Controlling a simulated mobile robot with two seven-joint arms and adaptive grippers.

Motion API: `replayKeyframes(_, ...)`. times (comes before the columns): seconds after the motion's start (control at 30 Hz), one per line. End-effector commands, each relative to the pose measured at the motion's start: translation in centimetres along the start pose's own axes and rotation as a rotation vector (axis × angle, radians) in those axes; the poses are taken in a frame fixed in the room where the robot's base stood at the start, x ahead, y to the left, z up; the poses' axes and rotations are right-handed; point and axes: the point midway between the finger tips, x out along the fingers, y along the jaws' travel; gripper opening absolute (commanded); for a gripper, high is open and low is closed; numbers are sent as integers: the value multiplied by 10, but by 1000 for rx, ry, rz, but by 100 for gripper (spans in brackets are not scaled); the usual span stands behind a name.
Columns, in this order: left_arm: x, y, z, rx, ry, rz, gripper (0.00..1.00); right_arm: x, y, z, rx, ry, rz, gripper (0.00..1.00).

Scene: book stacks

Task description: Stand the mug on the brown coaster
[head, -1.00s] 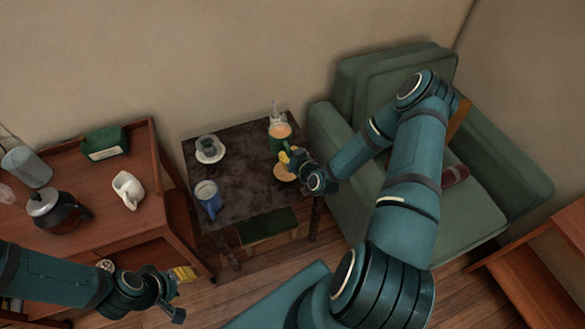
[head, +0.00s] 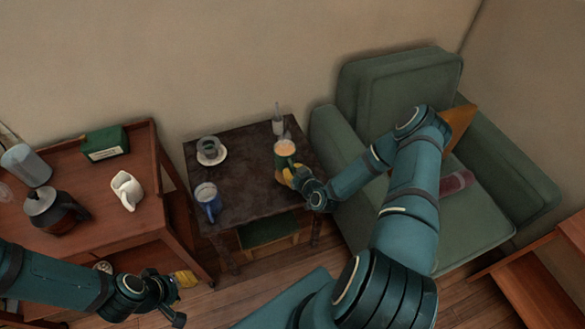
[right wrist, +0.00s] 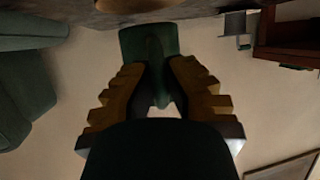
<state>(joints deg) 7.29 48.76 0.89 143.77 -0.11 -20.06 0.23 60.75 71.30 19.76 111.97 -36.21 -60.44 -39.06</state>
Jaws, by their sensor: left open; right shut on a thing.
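The green mug (head: 284,150), with a tan drink in it, is upright in my right gripper (head: 289,173) over the dark side table (head: 245,187). In the right wrist view, that gripper's yellow fingers close on the handle of the mug (right wrist: 138,42). The brown coaster (head: 279,178) shows as a sliver in the head view, just in front of the mug and mostly hidden by the gripper. Part of the coaster (right wrist: 143,4) also shows at the top of the right wrist view, apart from the mug's outline. My left gripper (head: 181,299) is open and empty, low beside the red-brown cart.
A blue mug (head: 207,201), a grey cup (head: 209,145) on a white saucer and a slim vessel (head: 278,124) stand on the table. The red-brown cart (head: 80,165) holds a coffee pot (head: 55,212) and a white jug (head: 126,190). A green armchair (head: 400,80) stands right of the table.

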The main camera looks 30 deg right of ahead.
Motion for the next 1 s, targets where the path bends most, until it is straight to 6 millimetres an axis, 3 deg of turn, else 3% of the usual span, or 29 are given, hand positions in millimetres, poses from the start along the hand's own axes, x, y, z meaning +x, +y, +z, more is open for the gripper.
replayKeyframes(0.13, 5, -2, -1, 0, 2, 0, 38, 7, 1, 15, 0, 4, 3, 0)
replayKeyframes(0.53, 7, -3, -1, 0, 4, 0, 38, 8, 0, 18, -1, 4, 1, 0)
replayKeyframes(0.57, 6, -2, -1, 0, 4, 0, 38, 7, 0, 19, 0, 0, 1, 23)
replayKeyframes(0.6, 6, -2, -1, 0, 4, 0, 38, 7, 0, 18, 0, 0, 1, 34)
replayKeyframes(1.0, 3, -1, -1, 0, 3, 0, 38, 5, 0, 16, 0, -1, 2, 34)
